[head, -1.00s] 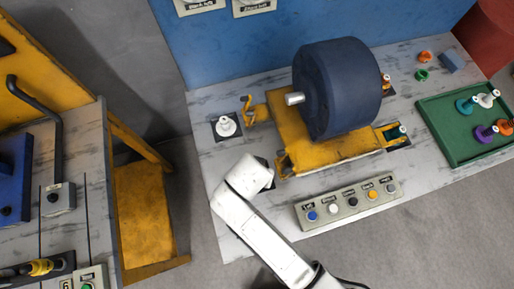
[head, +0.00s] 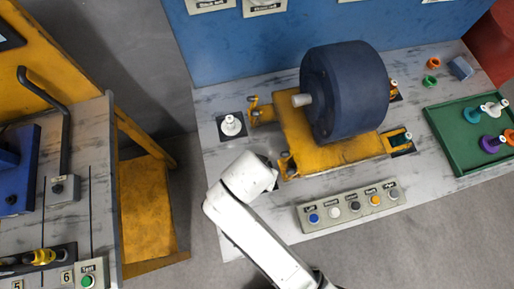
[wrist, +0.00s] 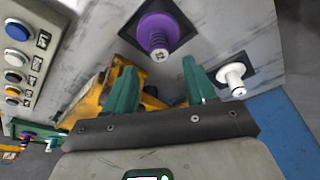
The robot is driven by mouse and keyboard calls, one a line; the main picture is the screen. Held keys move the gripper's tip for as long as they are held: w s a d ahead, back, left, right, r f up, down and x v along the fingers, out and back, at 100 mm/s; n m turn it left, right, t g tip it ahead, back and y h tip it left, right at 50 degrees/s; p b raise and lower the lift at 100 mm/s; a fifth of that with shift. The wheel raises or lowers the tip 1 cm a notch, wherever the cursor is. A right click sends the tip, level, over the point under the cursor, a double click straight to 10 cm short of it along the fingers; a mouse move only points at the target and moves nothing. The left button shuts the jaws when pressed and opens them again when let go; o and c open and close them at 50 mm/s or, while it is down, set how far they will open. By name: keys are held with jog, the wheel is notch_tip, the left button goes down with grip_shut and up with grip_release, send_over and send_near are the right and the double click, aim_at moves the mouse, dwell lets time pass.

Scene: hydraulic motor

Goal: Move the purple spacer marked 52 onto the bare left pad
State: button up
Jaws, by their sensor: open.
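A purple spacer (wrist: 157,35) sits around a pale peg on a dark pad (wrist: 130,33) in the wrist view. In the head view my arm hides the gripper and that spacer.
The dark blue motor (head: 345,90) on its yellow base (head: 300,135) stands close by on the right. A button panel (head: 350,206) lies in front. A green tray (head: 458,150) at right holds several spacers, one of them purple (head: 490,145). Loose rings lie behind it.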

jog(key=v, duration=0.5)
jog(key=shift+s+r, duration=0.1)
jog(key=shift+r, duration=0.2)
jog(key=s+d+f+n, duration=0.1)
jog(key=s+d, duration=0.2)
jog(key=d, duration=0.6)
jog(key=s+d+n+g, duration=0.1)
jog(key=s+d, duration=0.3)
jog(key=d, duration=0.5)
jog(key=s+d+f+g, duration=0.1)
jog(key=s+d, duration=0.2)
jog(key=d, duration=0.7)
jog(key=shift+s+f+n+y, duration=0.35)
jog(key=shift+n+y, duration=0.05)
